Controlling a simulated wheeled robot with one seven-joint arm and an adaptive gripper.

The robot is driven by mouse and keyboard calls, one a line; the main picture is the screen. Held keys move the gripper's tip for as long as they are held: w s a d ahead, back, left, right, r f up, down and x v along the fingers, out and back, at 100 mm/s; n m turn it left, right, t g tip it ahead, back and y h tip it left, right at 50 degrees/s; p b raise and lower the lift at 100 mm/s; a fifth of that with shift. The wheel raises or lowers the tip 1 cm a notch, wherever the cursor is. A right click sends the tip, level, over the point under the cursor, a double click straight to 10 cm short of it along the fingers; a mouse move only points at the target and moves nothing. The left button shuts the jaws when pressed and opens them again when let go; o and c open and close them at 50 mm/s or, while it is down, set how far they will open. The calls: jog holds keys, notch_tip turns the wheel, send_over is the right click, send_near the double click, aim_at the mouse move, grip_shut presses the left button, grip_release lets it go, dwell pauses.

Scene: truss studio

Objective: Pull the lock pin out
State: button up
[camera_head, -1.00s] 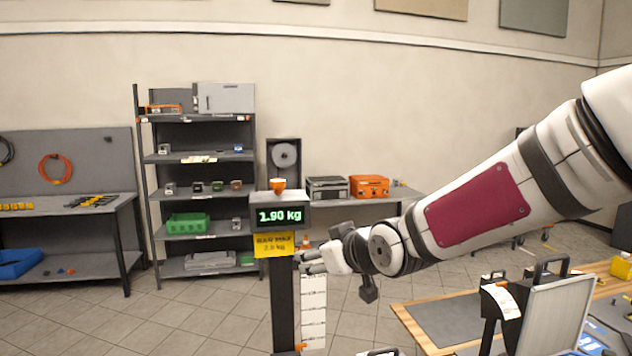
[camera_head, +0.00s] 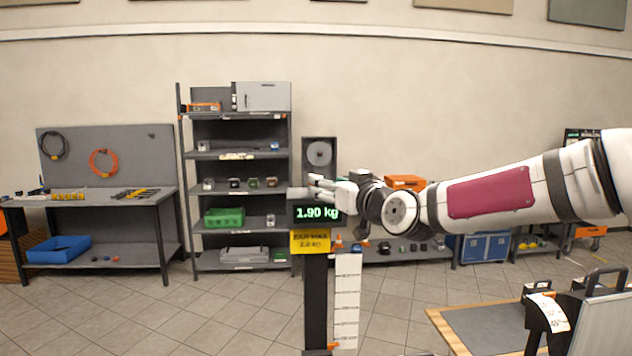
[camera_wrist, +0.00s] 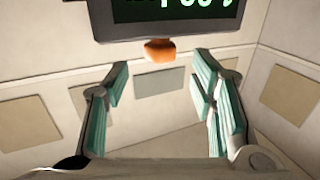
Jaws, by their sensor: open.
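A dark post carries a display box (camera_head: 318,212) reading 1.90 kg, with a yellow label (camera_head: 310,241) below. In the wrist view, an orange knob (camera_wrist: 160,50) sits against the display's edge; I take it for the lock pin's head. My gripper (camera_head: 314,186) is at the top of the display box. In the wrist view, the open gripper (camera_wrist: 160,78) has its fingers on either side of the knob's line, with a gap to each. The knob looks just beyond the fingertips and not held. In the head view I cannot make it out behind my gripper.
A white strip (camera_head: 347,300) hangs right of the post, with small orange parts near its ends. A shelf rack (camera_head: 240,185) and a workbench (camera_head: 95,200) stand behind at left. A wood-edged table (camera_head: 480,330) with cases is at lower right. Tiled floor is clear at lower left.

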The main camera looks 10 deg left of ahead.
jog(key=x, duration=0.6)
jog(key=shift+w+a, duration=0.25)
jog(key=shift+r, duration=0.1)
grip_shut()
